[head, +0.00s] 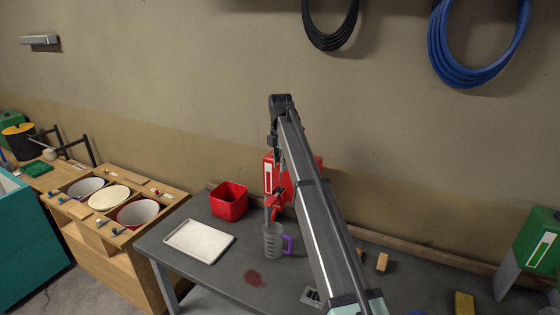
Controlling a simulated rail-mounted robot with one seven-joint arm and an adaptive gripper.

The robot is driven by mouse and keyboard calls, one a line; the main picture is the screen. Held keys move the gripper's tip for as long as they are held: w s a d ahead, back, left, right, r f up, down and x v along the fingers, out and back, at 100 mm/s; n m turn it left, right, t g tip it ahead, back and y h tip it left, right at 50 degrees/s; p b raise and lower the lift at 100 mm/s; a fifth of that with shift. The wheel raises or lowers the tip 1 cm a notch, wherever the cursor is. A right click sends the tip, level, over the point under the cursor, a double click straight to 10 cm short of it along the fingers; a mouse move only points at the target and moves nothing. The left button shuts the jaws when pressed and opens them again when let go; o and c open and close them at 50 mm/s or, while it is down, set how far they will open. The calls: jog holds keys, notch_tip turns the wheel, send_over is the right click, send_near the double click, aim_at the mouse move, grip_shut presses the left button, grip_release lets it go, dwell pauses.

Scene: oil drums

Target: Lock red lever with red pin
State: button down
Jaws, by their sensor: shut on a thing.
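A red oil drum (269,177) with a pale gauge strip stands against the wall at the back of the dark table, partly hidden by my arm. A red tap or lever part (277,205) juts from its lower front, above a clear jug (272,241) with a purple handle. My gripper (275,143) hangs from the wrist in front of the drum's upper part. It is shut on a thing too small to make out. I cannot pick out the red pin for certain, and the lever's exact position is unclear.
A red bin (229,200) and a white tray (199,241) lie left of the jug. A dark red stain (254,278) marks the table. Wooden blocks (382,262) and a green drum (538,238) are to the right. A wooden bin unit (150,219) adjoins the left.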

jog(key=shift+f, duration=0.25)
jog(key=shift+f+b, duration=0.35)
jog(key=shift+f, duration=0.75)
jog(key=shift+f, duration=0.15)
jog(key=shift+f+b, duration=0.3)
jog(key=shift+f, duration=0.55)
jog(key=shift+f+b, duration=0.45)
jog(key=shift+f, duration=1.35)
dwell(0.9)
jog(key=c, duration=0.9)
grip_release()
jog(key=shift+r, duration=0.1)
